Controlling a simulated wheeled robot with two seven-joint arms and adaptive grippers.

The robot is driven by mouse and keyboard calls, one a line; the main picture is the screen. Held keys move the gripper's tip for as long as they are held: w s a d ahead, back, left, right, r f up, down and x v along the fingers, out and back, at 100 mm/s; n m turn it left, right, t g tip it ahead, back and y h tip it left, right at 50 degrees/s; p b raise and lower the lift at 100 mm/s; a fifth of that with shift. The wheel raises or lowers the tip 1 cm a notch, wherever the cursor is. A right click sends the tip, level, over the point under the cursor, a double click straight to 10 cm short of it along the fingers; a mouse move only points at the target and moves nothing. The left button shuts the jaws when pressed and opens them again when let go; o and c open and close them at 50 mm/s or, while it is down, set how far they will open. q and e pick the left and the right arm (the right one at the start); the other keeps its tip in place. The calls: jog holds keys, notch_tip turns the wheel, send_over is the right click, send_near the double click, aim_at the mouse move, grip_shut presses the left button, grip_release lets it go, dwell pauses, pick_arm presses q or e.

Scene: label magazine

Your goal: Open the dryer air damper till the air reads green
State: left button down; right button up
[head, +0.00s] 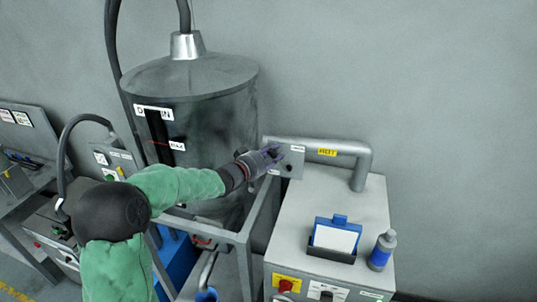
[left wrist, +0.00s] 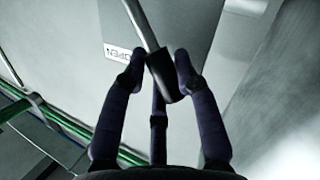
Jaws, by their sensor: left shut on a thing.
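The damper lever (left wrist: 148,28) is a thin grey bar with a dark grip (left wrist: 163,78) at its end. My left gripper (left wrist: 160,62) is shut on this grip, with fingers on both sides. In the head view my left gripper (head: 271,156) is at the grey damper plate (head: 296,159) on the horizontal pipe, and it hides the lever. A small white label and a dark round spot show on the plate. In the left wrist view a white label (left wrist: 122,53) reading OPEN lies beside the lever. I cannot make out a green air reading. My right gripper is not in view.
A tall grey hopper (head: 215,115) stands behind my left arm. A grey cabinet (head: 310,215) at right carries the pipe (head: 345,148), a blue card holder (head: 335,237) and a blue-labelled bottle (head: 382,250). A metal frame (head: 240,237) stands below the gripper.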

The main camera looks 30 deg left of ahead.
pick_arm(q)
jog(key=shift+d+r+m, duration=0.15)
jog(key=shift+d+m, duration=0.05)
jog(key=shift+m, duration=0.1)
jog(key=c, duration=0.9)
grip_release()
jog(key=shift+w, duration=0.1)
jog(key=v, duration=1.2)
